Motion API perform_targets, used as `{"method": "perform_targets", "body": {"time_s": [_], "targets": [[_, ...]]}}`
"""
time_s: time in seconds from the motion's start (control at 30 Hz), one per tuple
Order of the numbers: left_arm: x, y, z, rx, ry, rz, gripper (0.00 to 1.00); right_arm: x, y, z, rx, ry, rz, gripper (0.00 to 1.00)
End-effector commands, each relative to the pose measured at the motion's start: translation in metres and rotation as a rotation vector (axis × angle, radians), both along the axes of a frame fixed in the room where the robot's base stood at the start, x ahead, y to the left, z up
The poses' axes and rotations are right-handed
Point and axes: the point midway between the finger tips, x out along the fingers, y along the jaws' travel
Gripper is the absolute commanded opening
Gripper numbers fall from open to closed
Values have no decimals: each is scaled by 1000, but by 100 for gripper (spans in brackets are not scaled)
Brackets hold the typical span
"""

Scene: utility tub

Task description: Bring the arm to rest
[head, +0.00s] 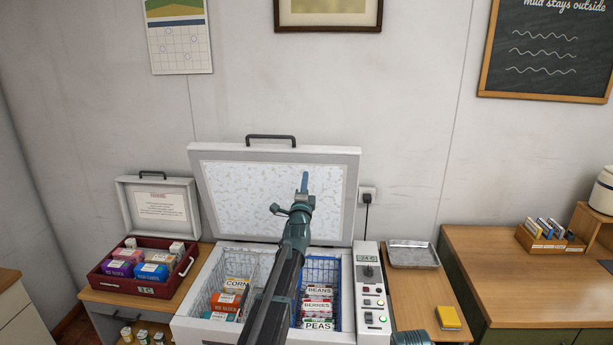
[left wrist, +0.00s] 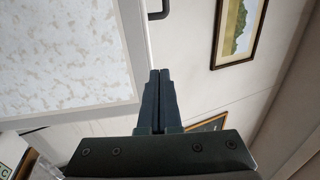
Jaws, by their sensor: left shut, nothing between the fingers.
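My left arm reaches up over the open white chest freezer (head: 210,328) in the head view. My left gripper (head: 304,184) is in front of the raised lid (head: 230,190), pointing up, shut and empty. In the left wrist view the two fingers of the left gripper (left wrist: 160,76) lie together with nothing between them, and the frosted lid inner face (left wrist: 60,55) is to their left. My right gripper is not in view; only a teal piece of my own body shows at the bottom edge.
The freezer holds wire baskets with labelled packs, partly hidden by my arm. A control panel (head: 371,300) is at its right. A dark red crate (head: 140,291) of boxes stands left. A metal tray (head: 413,255) and yellow sponge (head: 448,318) lie right. The right-hand counter (head: 500,270) is mostly clear.

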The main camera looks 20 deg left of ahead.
Motion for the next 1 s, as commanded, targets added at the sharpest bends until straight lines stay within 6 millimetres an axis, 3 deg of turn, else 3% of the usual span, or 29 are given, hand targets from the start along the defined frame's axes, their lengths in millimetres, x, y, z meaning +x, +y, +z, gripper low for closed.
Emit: {"method": "perform_targets", "body": {"time_s": [0.23,0.33,0.47,0.57,0.77,0.87,1.0], "targets": [[-2,-1,-1,-1,2,-1,0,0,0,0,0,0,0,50],[-4,-14,-10,-34,35,-32,0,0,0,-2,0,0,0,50],[-15,-62,-50,-178,182,-140,0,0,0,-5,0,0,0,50],[-36,-113,-97,-346,360,-223,0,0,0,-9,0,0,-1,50],[-110,-198,-190,-680,739,-252,0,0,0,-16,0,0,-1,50],[-161,-230,-231,-830,921,-191,0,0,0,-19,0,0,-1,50],[-246,-260,-279,-1012,1151,-21,0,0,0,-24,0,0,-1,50]]}}
